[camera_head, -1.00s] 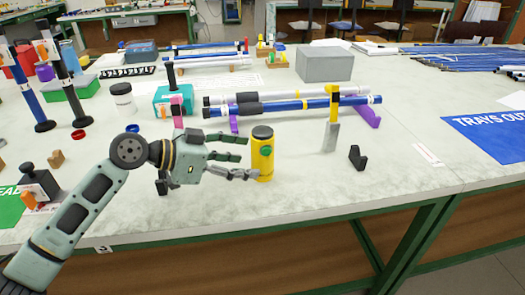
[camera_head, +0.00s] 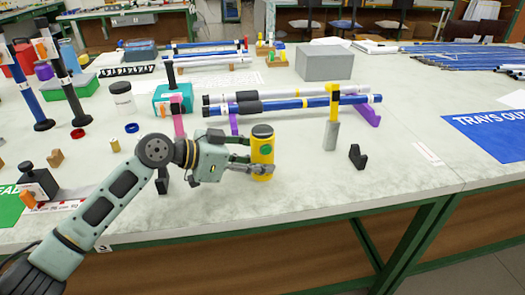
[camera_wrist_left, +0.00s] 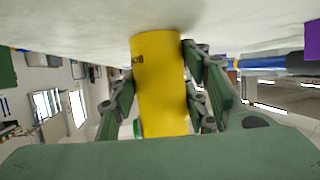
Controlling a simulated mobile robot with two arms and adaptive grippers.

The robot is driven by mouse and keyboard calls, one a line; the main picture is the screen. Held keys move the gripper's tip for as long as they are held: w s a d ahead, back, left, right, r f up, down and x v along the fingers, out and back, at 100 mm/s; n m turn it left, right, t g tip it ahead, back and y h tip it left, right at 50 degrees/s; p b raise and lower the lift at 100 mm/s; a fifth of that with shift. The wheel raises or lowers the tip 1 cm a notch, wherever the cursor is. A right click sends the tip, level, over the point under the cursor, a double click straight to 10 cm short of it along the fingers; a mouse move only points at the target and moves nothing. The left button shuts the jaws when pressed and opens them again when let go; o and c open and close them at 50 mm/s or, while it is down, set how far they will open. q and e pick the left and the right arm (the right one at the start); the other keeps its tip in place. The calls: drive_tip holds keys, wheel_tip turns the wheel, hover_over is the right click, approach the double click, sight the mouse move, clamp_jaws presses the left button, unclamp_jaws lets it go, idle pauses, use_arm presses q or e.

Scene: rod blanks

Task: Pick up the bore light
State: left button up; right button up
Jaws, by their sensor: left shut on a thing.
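The bore light is a yellow cylinder (camera_head: 262,151) with a dark cap and a green spot on its side. It stands upright on the pale table in the head view. My left gripper (camera_head: 250,158) is shut on it, coming from the left, with fingers on either side of its body. In the left wrist view the yellow bore light (camera_wrist_left: 160,85) fills the middle between the two fingers, with part of some dark lettering showing. Its base appears to be at the table surface. My right gripper is not in view.
Right of the bore light stand a yellow-and-grey upright tool (camera_head: 331,125) and a small black block (camera_head: 357,157). Behind it, blue and white rods (camera_head: 300,103) rest on purple supports. A grey box (camera_head: 324,64) is farther back. The table's front area is clear.

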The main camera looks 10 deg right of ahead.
sight(258, 130)
use_arm(q)
drive_tip(key=c, duration=0.5)
drive_tip(key=shift+o, duration=0.2)
drive_tip(key=shift+r, duration=0.3)
wheel_tip(258, 130, up, 9)
drive_tip(key=shift+f+p, duration=0.15)
drive_tip(key=shift+p, duration=0.3)
drive_tip(key=shift+r, duration=0.4)
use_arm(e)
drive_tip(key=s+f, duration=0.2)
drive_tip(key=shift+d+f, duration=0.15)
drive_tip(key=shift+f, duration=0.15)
use_arm(q)
drive_tip(key=shift+f, duration=0.1)
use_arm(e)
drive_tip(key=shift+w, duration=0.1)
